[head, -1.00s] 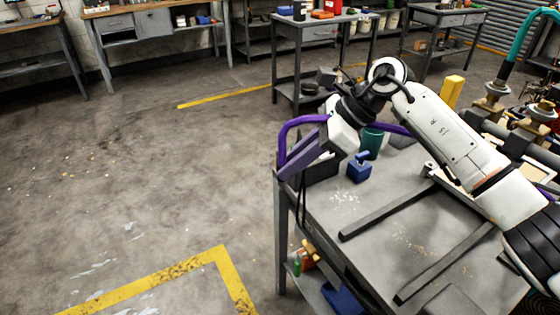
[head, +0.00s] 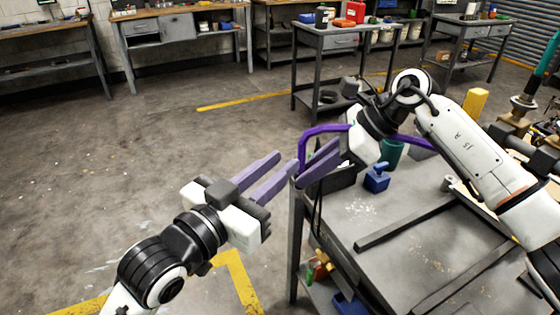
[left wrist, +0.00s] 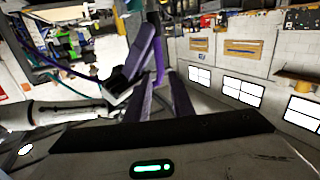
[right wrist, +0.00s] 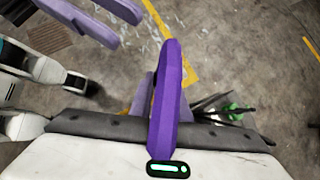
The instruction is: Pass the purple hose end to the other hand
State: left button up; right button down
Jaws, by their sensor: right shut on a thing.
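The purple hose (head: 308,140) arcs up from the tips of my right gripper (head: 304,178) and runs back behind it to the right. My right gripper, with lilac fingers, is shut on the hose end above the cart's left corner. In the right wrist view the hose (right wrist: 172,90) stands upright in the centre. My left gripper (head: 287,161) is open and empty, its two lilac fingers spread and pointing at the hose end. Its tips are just left of the right gripper's tips; they also show in the right wrist view at upper left. Exact contact is unclear.
The grey metal cart (head: 400,213) stands under my right arm. A blue object (head: 376,180) and a dark green cylinder (head: 391,152) are on it. A yellow block (head: 476,102) is farther right. Open concrete floor lies to the left, with workbenches behind.

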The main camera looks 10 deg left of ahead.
pick_arm(q)
jog(key=x, duration=1.2)
jog(key=shift+r, duration=0.35)
jog(key=shift+d, duration=0.1)
grip_shut()
pick_arm(e)
jog(key=c, duration=1.6)
grip_release()
